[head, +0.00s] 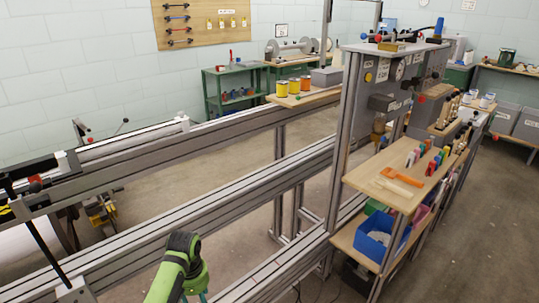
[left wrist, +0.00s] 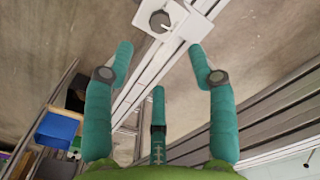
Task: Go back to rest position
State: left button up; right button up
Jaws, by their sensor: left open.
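My left gripper (left wrist: 160,52) has teal fingers spread wide apart in the left wrist view, with nothing between them. Beyond the fingers are a pale metal rail (left wrist: 150,70) and the floor; a gap to them is hard to judge. In the head view a green arm link (head: 178,262) of mine rises at the bottom, in front of the long grey beams. Only a sliver of teal shows beside it, at the lower edge. My right gripper is not in view.
Long grey beams (head: 190,222) cross the head view. A post-and-shelf unit (head: 408,196) at the right holds tools and a blue bin (head: 382,240). Yellow and orange spools (head: 293,86) stand on a board behind. Bare floor (head: 240,150) shows between the beams.

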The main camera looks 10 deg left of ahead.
pick_arm(q)
jog(key=s+d+r+m+t, duration=0.2)
jog(key=s+d+m, duration=0.1)
jog(key=s, duration=1)
jog(key=s+d+r+m+t, duration=0.1)
jog(key=s+d+r+m, duration=0.15)
jog(key=s, duration=1.05)
notch_tip(320, 180, down, 24)
jog(key=s+g+p, duration=0.1)
jog(key=s+p, duration=0.1)
jog(key=s, duration=0.1)
jog(key=s+a+f+g+p, duration=0.1)
jog(key=s+a+f, duration=0.1)
jog(key=s+f, duration=0.8)
jog(key=s, duration=0.4)
jog(key=shift+s+a+f+m, duration=0.3)
jog(key=shift+a+f+m, duration=0.05)
jog(key=c, duration=0.4)
jog(key=shift+o, duration=0.2)
jog(key=shift+s, duration=0.15)
